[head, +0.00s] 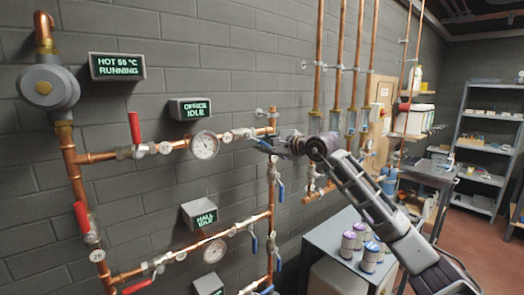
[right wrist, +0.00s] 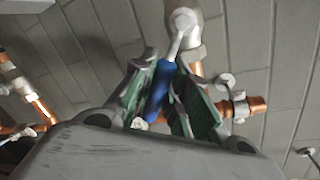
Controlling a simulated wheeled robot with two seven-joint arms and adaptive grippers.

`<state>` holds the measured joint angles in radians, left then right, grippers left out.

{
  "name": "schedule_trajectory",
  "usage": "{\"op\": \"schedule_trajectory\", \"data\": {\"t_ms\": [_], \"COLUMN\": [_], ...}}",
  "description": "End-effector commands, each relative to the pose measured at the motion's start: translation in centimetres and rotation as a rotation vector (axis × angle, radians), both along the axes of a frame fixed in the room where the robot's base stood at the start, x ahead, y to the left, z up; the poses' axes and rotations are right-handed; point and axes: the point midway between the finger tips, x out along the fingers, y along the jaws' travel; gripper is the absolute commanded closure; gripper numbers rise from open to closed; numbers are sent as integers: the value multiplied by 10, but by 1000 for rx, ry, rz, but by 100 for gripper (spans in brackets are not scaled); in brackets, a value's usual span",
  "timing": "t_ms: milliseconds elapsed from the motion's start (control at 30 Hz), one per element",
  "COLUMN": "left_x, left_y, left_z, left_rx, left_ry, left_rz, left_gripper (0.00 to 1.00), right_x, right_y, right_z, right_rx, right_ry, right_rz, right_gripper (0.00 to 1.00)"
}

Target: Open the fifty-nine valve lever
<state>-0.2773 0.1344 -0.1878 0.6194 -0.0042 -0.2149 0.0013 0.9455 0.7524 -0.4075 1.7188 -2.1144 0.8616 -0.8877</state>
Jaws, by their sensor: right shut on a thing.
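My right gripper (head: 268,146) reaches in from the right to the upper pipe run, beside the upright copper pipe. In the right wrist view the gripper (right wrist: 165,78) has its green-padded fingers on either side of a blue valve lever (right wrist: 157,92), and it is shut on that lever. The lever's bare metal shank (right wrist: 177,45) runs up to the pale valve body (right wrist: 185,20). In the head view the gripper largely hides this lever. I cannot read a fifty-nine on any tag. My left gripper is not in view.
Red levers (head: 134,127) and other blue levers (head: 254,243) sit on nearby copper pipes. Gauges (head: 204,145) and display boxes (head: 190,109) stand out from the brick wall. A grey cabinet top (head: 326,235) with several capped jars (head: 348,244) is below my right arm.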

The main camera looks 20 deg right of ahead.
Motion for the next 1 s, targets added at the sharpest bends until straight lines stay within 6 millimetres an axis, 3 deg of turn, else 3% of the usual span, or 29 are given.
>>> {"op": "schedule_trajectory", "data": {"t_ms": [500, 1000], "left_x": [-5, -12], "left_y": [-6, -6], "left_z": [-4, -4], "left_rx": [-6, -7], "left_ry": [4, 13], "left_rz": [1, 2], "left_gripper": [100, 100], "right_x": [3, 3], "right_y": [-9, -9], "right_z": [24, 33], "right_rx": [-434, -586], "right_ry": [-158, -213], "right_rz": [-1, 1], "right_gripper": [100, 100]}}
